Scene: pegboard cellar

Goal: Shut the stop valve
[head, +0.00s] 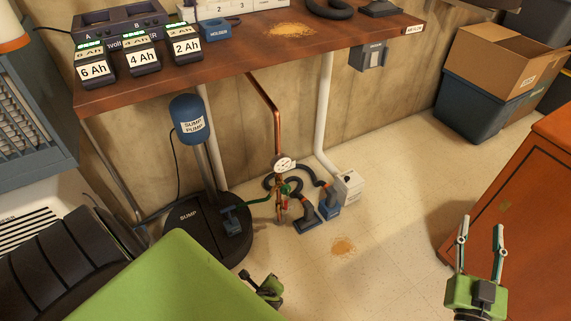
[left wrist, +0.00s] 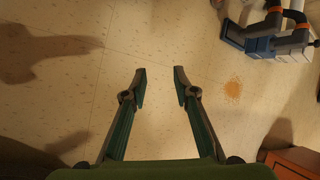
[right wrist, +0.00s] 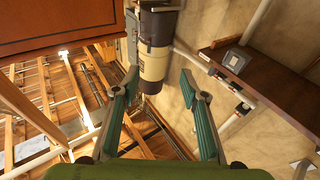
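The stop valve (head: 282,189) sits low on the copper pipe (head: 277,130) that comes down from under the bench, just below a round white gauge (head: 284,163). It has a small red and green part, and a green hose runs off to its left. The handle's exact position is too small to tell. My left gripper (head: 268,288) is partly hidden behind my green arm, in front of and below the valve, apart from it. In the left wrist view its fingers (left wrist: 160,82) are open and empty over the floor. My right gripper (head: 481,235) is open and empty at the right.
The sump (head: 205,215) stands left of the valve. Blue-footed hose fittings (head: 318,213) and a white box (head: 349,188) stand close on its right. The wooden bench (head: 250,58) overhangs. An orange-brown cabinet (head: 525,190) is at the right. Floor in front is clear except a brown spill (head: 343,246).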

